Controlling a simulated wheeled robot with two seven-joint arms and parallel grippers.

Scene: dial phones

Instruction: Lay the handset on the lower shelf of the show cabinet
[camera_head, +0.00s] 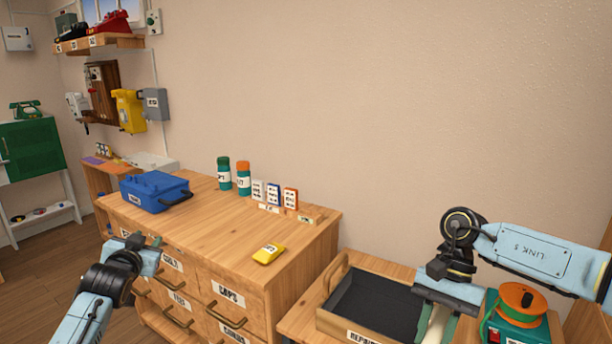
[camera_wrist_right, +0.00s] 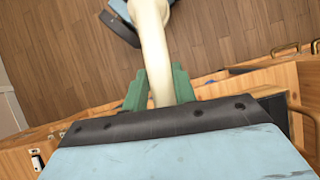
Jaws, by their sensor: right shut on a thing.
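The cream handset (camera_wrist_right: 152,40) is held between the green fingers of my right gripper (camera_wrist_right: 160,88) in the right wrist view. It points away from the gripper over the wooden floor. In the head view only part of the handset (camera_head: 435,326) shows, below my right gripper (camera_head: 440,305), at the right side of the black-lined tray. My left gripper (camera_head: 147,243) is in front of the drawer chest; its fingers are too small to read. A green cabinet (camera_head: 32,150) on a white frame stands far left, with a lower shelf (camera_head: 45,213); no label names it the show cabinet.
The drawer chest (camera_head: 205,222) bears a blue case (camera_head: 152,190), bottles, small boxes and a yellow item (camera_head: 269,254). A tray (camera_head: 365,310) and an orange spool (camera_head: 520,296) stand at right. Open floor (camera_head: 45,275) lies left.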

